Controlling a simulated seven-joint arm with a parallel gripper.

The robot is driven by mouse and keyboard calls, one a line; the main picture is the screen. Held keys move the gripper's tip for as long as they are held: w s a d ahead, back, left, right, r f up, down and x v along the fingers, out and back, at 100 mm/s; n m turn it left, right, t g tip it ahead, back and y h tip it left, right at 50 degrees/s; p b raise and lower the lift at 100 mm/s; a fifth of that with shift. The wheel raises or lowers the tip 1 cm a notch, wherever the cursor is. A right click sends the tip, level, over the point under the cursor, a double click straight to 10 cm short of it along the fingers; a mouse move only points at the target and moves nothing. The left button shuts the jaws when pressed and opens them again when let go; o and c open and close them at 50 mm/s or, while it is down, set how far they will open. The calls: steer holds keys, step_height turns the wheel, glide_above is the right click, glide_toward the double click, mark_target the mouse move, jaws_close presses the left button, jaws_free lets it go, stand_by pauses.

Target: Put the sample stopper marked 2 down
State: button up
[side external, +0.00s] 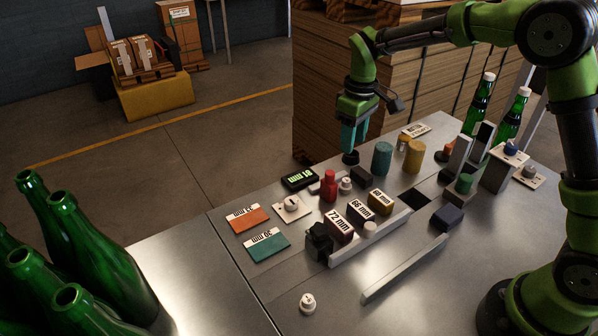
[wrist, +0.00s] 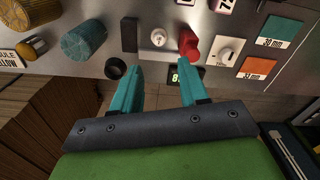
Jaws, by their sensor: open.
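My gripper (side external: 353,140) is open with nothing between its teal fingers, above the back edge of the table; the open fingers also show in the wrist view (wrist: 161,80). A small white stopper (side external: 346,184) stands upright on the table beside the red bottle. In the wrist view this stopper (wrist: 158,37) lies ahead of the gap between the fingers, apart from them. I cannot read for certain which stopper is marked 2.
Teal (side external: 382,158) and yellow (side external: 414,157) cylinders stand to the right. Labelled blocks (side external: 340,227) line a metal rail. Green bottles (side external: 80,250) crowd the left.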

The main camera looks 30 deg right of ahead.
steer(key=s+r+m+t+y, duration=0.1)
steer(key=s+r+m+t, duration=0.2)
steer(key=s+r, duration=0.7)
steer(key=s+m+t+y, duration=0.1)
steer(key=s+m+t, duration=0.3)
steer(key=s, duration=0.9)
steer(key=shift+s+a+r, duration=0.15)
steer(key=shift+a+r, duration=0.15)
steer(key=shift+a, duration=0.1)
